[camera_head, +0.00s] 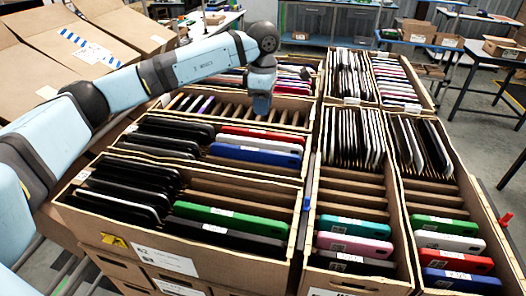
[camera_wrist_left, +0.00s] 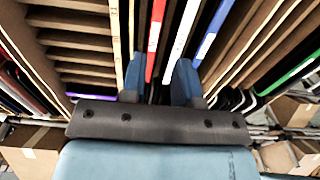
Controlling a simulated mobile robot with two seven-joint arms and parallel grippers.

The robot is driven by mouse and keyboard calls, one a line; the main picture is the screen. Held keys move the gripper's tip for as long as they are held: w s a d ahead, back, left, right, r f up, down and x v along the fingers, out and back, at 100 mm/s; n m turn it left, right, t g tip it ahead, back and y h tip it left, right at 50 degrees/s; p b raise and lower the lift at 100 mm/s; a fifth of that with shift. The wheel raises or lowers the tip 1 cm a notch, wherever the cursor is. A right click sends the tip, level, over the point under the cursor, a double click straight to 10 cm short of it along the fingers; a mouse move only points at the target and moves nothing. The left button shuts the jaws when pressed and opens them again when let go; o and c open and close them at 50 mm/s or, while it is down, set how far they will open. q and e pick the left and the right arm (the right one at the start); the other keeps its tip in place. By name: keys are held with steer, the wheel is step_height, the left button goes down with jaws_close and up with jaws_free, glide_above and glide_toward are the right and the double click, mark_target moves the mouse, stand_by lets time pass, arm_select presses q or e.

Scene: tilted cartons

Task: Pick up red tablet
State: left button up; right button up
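A red tablet (camera_head: 262,134) stands in a slot of the middle left carton, just behind a white and a blue tablet. In the left wrist view the red tablet (camera_wrist_left: 155,38) shows between the two blue fingers, with the white tablet (camera_wrist_left: 182,40) beside it. My left gripper (camera_head: 261,102) hangs above the cartons, just behind the red tablet in the head view. In the left wrist view the left gripper (camera_wrist_left: 160,80) is open, its fingers apart with nothing held. Another red tablet (camera_head: 456,260) stands in the right front carton. My right gripper is not in view.
A blue tablet (camera_head: 255,154) sits in front of the white one. Black tablets (camera_head: 165,135) fill the left of this carton. A green tablet (camera_head: 230,218) is in the front carton. Carton walls and slot dividers surround everything. Empty slots (camera_head: 240,112) lie behind.

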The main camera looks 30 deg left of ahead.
mark_target(263, 132)
arm_select(q)
step_height(263, 132, down, 4)
steer(key=shift+w+r, duration=0.15)
steer(key=shift+f+p, duration=0.5)
steer(key=shift+p, duration=0.05)
step_height(263, 132, down, 4)
steer(key=shift+w+a+f+p, duration=0.1)
steer(key=shift+w+p, duration=0.05)
steer(key=shift+p, duration=0.45)
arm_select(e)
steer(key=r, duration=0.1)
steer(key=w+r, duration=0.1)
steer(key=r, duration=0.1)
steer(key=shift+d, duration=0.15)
arm_select(q)
jaws_close()
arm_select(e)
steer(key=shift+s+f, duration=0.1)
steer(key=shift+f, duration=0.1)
